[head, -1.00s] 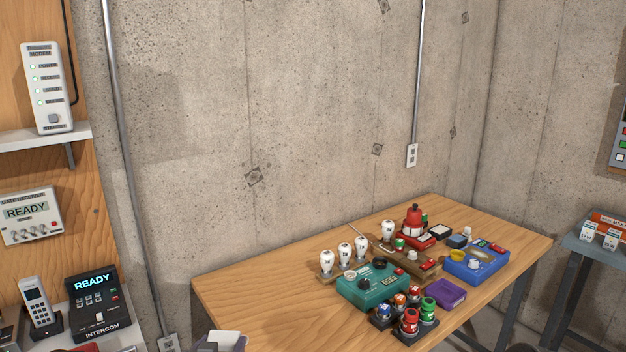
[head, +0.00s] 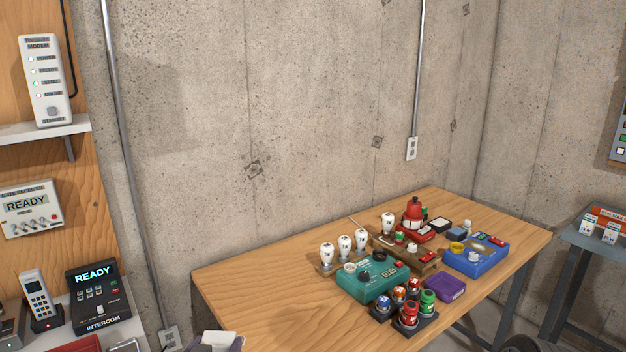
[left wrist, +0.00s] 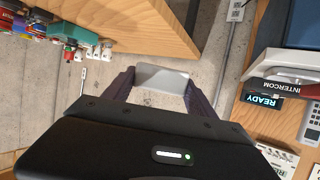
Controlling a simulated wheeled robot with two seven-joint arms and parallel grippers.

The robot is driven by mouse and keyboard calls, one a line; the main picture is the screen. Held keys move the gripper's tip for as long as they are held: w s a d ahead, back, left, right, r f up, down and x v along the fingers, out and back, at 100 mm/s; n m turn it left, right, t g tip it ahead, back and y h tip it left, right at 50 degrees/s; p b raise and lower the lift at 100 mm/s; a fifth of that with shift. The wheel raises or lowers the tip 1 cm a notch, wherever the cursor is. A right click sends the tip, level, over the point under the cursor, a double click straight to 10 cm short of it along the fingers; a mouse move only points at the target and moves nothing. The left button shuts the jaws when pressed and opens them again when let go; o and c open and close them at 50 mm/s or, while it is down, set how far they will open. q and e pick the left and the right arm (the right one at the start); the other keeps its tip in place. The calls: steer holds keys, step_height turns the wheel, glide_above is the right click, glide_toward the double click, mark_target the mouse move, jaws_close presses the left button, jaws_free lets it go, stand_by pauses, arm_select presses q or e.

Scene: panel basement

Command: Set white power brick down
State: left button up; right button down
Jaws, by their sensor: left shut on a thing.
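The white power brick (head: 219,338) shows at the bottom edge of the head view, partly cut off. My left gripper (head: 222,343) is shut on it there, with only a small part of the gripper in sight. In the left wrist view the white brick (left wrist: 162,78) sits between the two dark purple fingers of my left gripper (left wrist: 160,92). It is held in front of the table's left end, and no surface is seen touching it. My right gripper is not in view.
The wooden table (head: 250,290) has bare room at its left and front. A teal box (head: 368,280), bulb stand (head: 344,247), blue box (head: 476,257) and several knobs crowd its right part. An intercom (head: 97,299) and handset (head: 37,300) stand at the left. A wall outlet (head: 411,148) is above the table.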

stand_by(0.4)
arm_select(q)
steer(key=shift+s+r, duration=0.1)
steer(key=shift+s, duration=0.75)
